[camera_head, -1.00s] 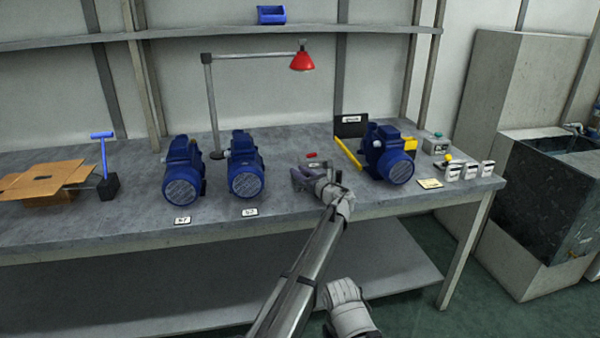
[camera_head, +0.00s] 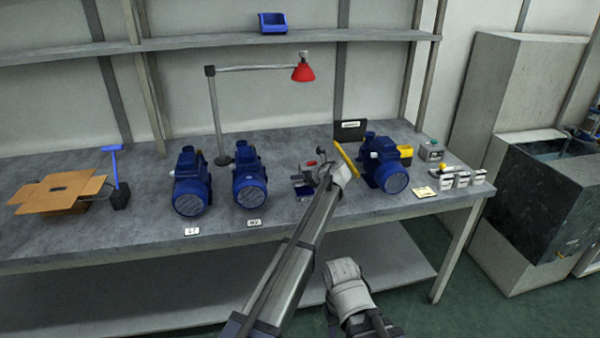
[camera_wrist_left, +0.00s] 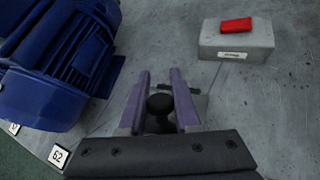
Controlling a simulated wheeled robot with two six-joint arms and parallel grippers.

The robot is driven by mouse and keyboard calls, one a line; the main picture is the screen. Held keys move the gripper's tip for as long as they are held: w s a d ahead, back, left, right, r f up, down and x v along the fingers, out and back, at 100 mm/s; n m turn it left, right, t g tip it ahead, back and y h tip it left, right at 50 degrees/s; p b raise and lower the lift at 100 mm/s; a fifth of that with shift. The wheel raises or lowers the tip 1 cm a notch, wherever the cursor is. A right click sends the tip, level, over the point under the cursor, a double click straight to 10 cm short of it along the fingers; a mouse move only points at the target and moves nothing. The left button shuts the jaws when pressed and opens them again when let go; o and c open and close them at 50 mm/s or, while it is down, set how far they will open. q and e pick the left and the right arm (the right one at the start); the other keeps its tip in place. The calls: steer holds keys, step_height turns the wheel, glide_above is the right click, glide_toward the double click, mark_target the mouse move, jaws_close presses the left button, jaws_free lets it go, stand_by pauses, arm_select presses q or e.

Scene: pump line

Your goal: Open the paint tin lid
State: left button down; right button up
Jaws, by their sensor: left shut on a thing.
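No paint tin or lid can be made out in either view. My left gripper (camera_head: 305,182) is low over the bench, between the middle blue motor and the right one. In the left wrist view its two purple fingers (camera_wrist_left: 160,104) stand on either side of a small dark round knob (camera_wrist_left: 160,103) and are shut on it. What the knob belongs to is mostly hidden; a short dark bar shows behind it. A grey box with a red switch (camera_wrist_left: 236,36) sits beyond the fingers to the right. No right gripper fingers show.
Blue motors stand left (camera_head: 190,182) and right (camera_head: 385,165) of the gripper, with another (camera_head: 249,180) close on its left. A red lamp (camera_head: 303,72) hangs above. A cardboard box (camera_head: 60,192) lies far left. Small parts (camera_head: 462,178) crowd the right end of the bench.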

arm_select(q)
steer(key=shift+w+g, duration=0.1)
steer(key=shift+g, duration=0.2)
arm_select(e)
steer(key=shift+r, duration=0.4)
arm_select(q)
steer(key=c, duration=0.6)
jaws_free()
steer(key=shift+c, duration=0.2)
steer(key=shift+r, duration=0.1)
steer(key=shift+s+d+r+p, duration=0.25)
steer(key=shift+s+r+p, duration=0.15)
steer(key=shift+p, duration=0.25)
steer(key=p+v, duration=0.3)
steer(key=v, duration=0.3)
steer(key=shift+s, duration=0.1)
steer(key=shift+s+d+r, duration=0.1)
steer(key=shift+s+d, duration=0.05)
steer(key=shift+d, duration=0.05)
arm_select(e)
steer(key=r, duration=0.1)
steer(key=d+r, duration=0.2)
steer(key=r, duration=0.1)
steer(key=shift+s+d+r, duration=0.1)
steer(key=shift+s+d, duration=0.1)
steer(key=shift+s, duration=0.15)
